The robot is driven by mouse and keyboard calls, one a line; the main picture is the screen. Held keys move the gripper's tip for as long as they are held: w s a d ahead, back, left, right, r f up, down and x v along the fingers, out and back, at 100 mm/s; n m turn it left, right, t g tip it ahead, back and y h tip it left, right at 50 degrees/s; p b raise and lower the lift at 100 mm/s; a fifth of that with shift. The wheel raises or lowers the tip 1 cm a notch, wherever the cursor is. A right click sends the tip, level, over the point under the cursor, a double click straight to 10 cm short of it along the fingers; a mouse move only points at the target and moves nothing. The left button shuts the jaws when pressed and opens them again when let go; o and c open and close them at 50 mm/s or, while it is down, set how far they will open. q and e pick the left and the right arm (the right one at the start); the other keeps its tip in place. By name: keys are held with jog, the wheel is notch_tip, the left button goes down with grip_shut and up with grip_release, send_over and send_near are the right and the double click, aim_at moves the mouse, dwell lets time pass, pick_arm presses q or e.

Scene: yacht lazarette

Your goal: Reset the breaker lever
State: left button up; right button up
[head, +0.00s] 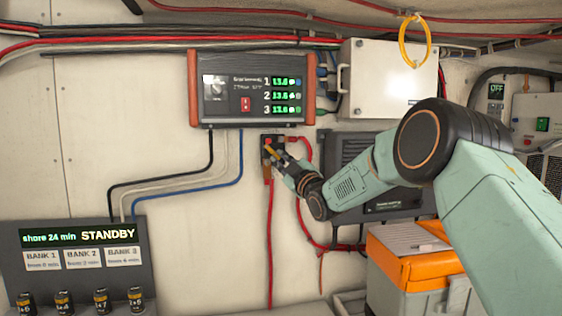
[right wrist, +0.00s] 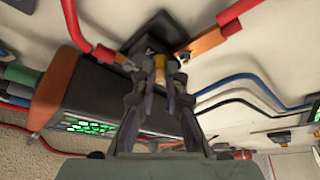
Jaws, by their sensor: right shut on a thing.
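The breaker (head: 272,139) is a small dark block on the wall under the black panel with green readouts. Its yellow lever (head: 270,148) shows just beyond my right gripper (head: 279,160). In the right wrist view, the yellow lever (right wrist: 160,66) sits between the fingertips of my right gripper (right wrist: 158,78), in front of the dark breaker body (right wrist: 150,34). My right gripper is shut on the lever. The fingers hide part of the lever, and I cannot tell its exact angle. My left gripper is in neither view.
Copper bars with red cables (head: 270,230) flank the breaker. The charger panel (head: 250,90) hangs just above it. A dark vented box (head: 350,150) is close on the right. A STANDBY display board (head: 75,250) stands lower left. An orange-lidded case (head: 390,262) is below my right arm.

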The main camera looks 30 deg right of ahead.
grip_shut()
jog(key=n, duration=0.2)
jog(key=r+n+g+p, duration=0.1)
jog(key=n, duration=0.1)
jog(key=d+n+y, duration=0.1)
jog(key=shift+s+d+r+n+g, duration=0.1)
jog(key=shift+s+r+n+g, duration=0.1)
jog(key=shift+r+n+g, duration=0.2)
jog(key=shift+d+r+n+g+y+p, duration=0.15)
jog(key=shift+r+n+g+p, duration=0.15)
jog(key=shift+n, duration=0.35)
jog(key=shift+a+r+n+g+y+p, duration=0.1)
jog(key=shift+r+n+g+p, duration=0.25)
jog(key=shift+n, duration=0.35)
jog(key=shift+d+r+n+g+y+p, duration=0.15)
jog(key=shift+n+p, duration=0.25)
jog(key=shift+n, duration=0.25)
jog(key=shift+r, duration=0.1)
jog(key=o, duration=0.7)
grip_release()
